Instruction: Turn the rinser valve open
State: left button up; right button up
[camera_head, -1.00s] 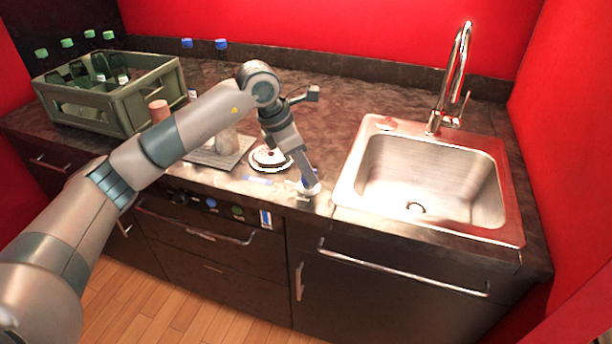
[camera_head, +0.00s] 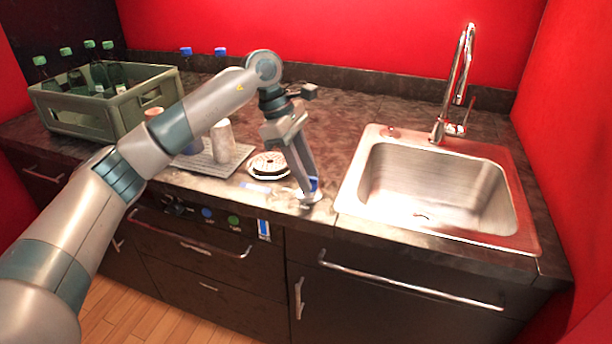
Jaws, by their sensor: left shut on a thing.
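The round rinser (camera_head: 268,166), a pale slotted disc with a dark base, sits near the counter's front edge. My right gripper is not in view.
A steel sink (camera_head: 440,190) with a tall faucet (camera_head: 455,90) is at the right. A green crate (camera_head: 125,105) of bottles stands at the back left.

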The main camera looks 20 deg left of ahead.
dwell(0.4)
pick_arm(q)
jog(key=o, duration=1)
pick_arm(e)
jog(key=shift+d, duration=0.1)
pick_arm(q)
jog(key=shift+r, duration=0.1)
jog(key=shift+a+r, duration=0.3)
jog(key=shift+r, duration=0.25)
jog(key=b+v, duration=0.1)
jog(key=v, duration=1.5)
jog(key=shift+d+r+b, duration=0.1)
jog(key=shift+b, duration=0.2)
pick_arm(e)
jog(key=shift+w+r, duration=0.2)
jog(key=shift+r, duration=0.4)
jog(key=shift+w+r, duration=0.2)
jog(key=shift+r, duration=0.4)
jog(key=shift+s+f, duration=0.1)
